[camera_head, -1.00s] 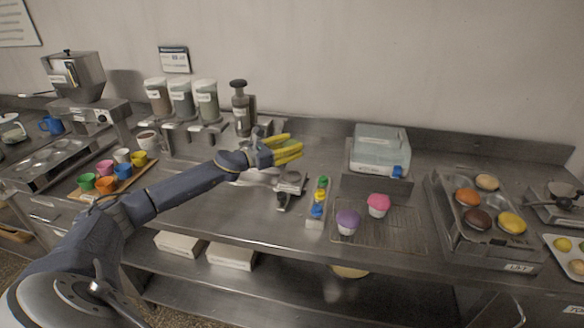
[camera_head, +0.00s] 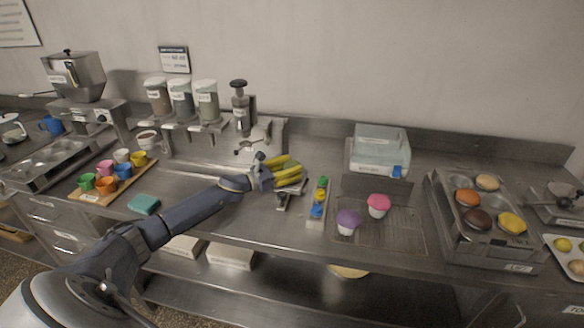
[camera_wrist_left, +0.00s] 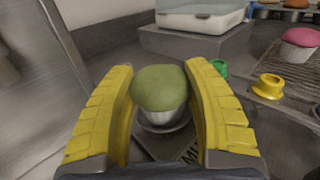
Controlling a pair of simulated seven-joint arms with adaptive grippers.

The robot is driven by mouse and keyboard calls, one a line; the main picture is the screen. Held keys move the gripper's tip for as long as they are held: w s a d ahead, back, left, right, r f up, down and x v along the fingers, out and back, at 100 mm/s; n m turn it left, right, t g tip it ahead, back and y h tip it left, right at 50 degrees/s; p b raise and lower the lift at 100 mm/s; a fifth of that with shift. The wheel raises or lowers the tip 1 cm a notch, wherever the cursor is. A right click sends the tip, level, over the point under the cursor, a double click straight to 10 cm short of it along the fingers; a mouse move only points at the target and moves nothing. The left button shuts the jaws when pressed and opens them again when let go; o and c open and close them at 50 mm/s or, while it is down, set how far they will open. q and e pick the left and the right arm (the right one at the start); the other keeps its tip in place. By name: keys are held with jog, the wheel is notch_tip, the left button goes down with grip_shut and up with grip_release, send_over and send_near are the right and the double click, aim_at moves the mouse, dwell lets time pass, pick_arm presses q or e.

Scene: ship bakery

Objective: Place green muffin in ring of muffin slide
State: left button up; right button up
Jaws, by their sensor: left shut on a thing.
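The green muffin (camera_wrist_left: 160,88) is in the left wrist view, with an olive-green top and a pale cup. My left gripper (camera_head: 290,172) is shut on it, with one yellow finger on each side, as the left wrist view (camera_wrist_left: 168,95) shows. A round metal rim (camera_wrist_left: 185,124) shows just below the muffin's cup. I cannot tell whether the cup is inside this ring or just above it. The labelled metal plate of the muffin slide (camera_wrist_left: 188,154) runs out beneath; in the head view the slide (camera_head: 288,197) is partly hidden by the gripper.
A narrow tray (camera_head: 314,222) with coloured pieces stands just right of the slide. A purple muffin (camera_head: 347,222) and a pink muffin (camera_head: 378,205) sit on a wire rack (camera_head: 400,238). A clear-lidded box (camera_head: 378,153) stands behind. A teal block (camera_head: 144,204) lies left of my arm.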

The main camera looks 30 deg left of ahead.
pick_arm(q)
jog(key=shift+f, duration=0.15)
jog(key=o, duration=0.9)
jog(key=shift+c, duration=0.2)
jog(key=shift+r+v, duration=0.1)
jog(key=shift+v, duration=2.9)
jog(key=shift+r+v, duration=0.15)
jog(key=shift+v, duration=2.85)
jog(key=shift+a, duration=0.1)
